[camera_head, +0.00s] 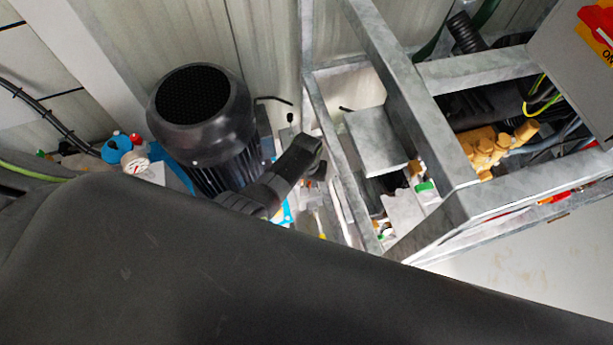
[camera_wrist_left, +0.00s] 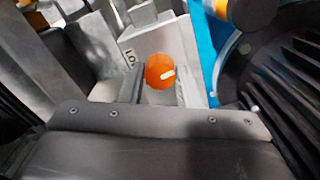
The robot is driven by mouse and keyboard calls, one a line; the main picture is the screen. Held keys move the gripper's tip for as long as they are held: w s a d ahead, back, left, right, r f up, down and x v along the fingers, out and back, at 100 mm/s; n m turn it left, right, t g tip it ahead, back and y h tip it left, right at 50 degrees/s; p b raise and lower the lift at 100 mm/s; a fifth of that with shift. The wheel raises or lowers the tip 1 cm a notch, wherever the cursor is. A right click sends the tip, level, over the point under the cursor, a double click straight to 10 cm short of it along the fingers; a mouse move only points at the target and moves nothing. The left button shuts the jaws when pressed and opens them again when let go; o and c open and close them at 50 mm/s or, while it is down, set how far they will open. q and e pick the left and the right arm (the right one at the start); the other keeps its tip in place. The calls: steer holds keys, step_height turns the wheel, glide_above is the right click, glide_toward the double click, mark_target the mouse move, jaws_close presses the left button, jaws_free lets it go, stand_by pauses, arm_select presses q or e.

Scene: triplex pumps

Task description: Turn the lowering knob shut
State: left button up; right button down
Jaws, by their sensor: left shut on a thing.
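The lowering knob (camera_wrist_left: 158,69) is a round orange knob with a pale pointer mark, in the left wrist view, upper middle. It sits in front of a pale plate (camera_wrist_left: 131,52) with the letters "LO" partly visible. My left gripper (camera_wrist_left: 160,80) has one grey finger on each side of the knob and is shut on it. In the head view I cannot make out the knob, and a large dark arm link of mine hides the lower part. My right gripper is in neither view.
A black finned motor (camera_head: 196,110) stands beside the work area, and its fins (camera_wrist_left: 289,75) fill the right of the wrist view. A grey metal frame (camera_head: 425,120) stands on the right. A pressure gauge (camera_head: 135,163) and yellow fitting (camera_head: 488,152) are also near.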

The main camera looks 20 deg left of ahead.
arm_select(q)
steer(key=m+p, duration=0.1)
steer(key=m, duration=0.3)
steer(key=shift+r+m+p, duration=0.1)
steer(key=shift+m+p, duration=0.2)
steer(key=shift+m, duration=0.1)
steer(key=m+p, duration=0.1)
steer(key=m, duration=0.9)
steer(key=shift+p, duration=0.4)
steer(key=m, duration=0.4)
steer(key=shift+m, duration=0.7)
steer(key=o, duration=1)
steer(key=shift+c, duration=0.2)
